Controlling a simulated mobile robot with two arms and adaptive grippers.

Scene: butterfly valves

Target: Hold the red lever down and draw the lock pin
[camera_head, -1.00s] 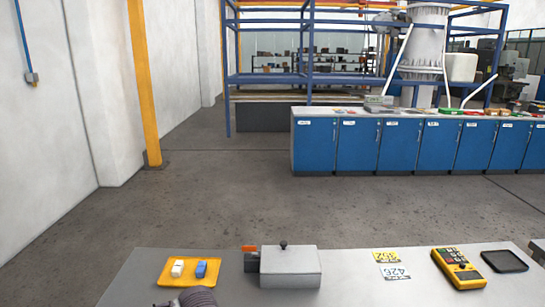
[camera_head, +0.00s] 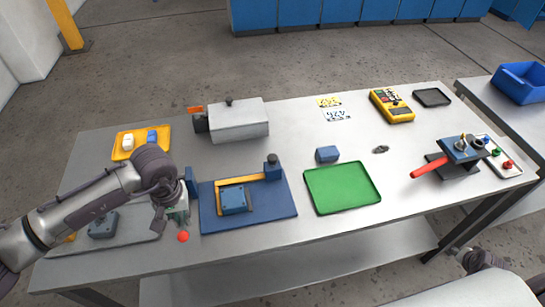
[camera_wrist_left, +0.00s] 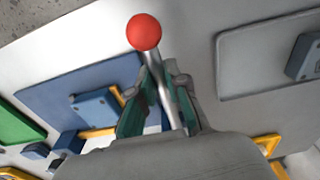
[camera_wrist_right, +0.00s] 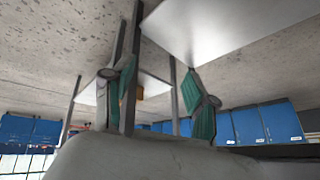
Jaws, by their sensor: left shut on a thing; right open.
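My left gripper (camera_head: 178,212) is shut on a metal rod with a red ball (camera_head: 183,236) at its end. In the left wrist view the rod (camera_wrist_left: 164,88) runs up between the fingers, the red ball (camera_wrist_left: 144,32) beyond the tips. Its lower end is hidden. This is beside the left end of a blue base plate (camera_head: 265,216) with a yellow bracket. At the right, a red lever handle (camera_head: 430,168) sticks out leftward from a blue block (camera_head: 462,149) on a dark stand. I cannot make out a lock pin. My right gripper (camera_wrist_right: 165,82) is open and empty, off the table.
A green tray (camera_head: 342,200), small blue block (camera_head: 327,154), grey box (camera_head: 238,122), yellow tray (camera_head: 121,153) and yellow control box (camera_head: 392,107) stand on the table. A second table with a blue bin (camera_head: 520,82) is at the right.

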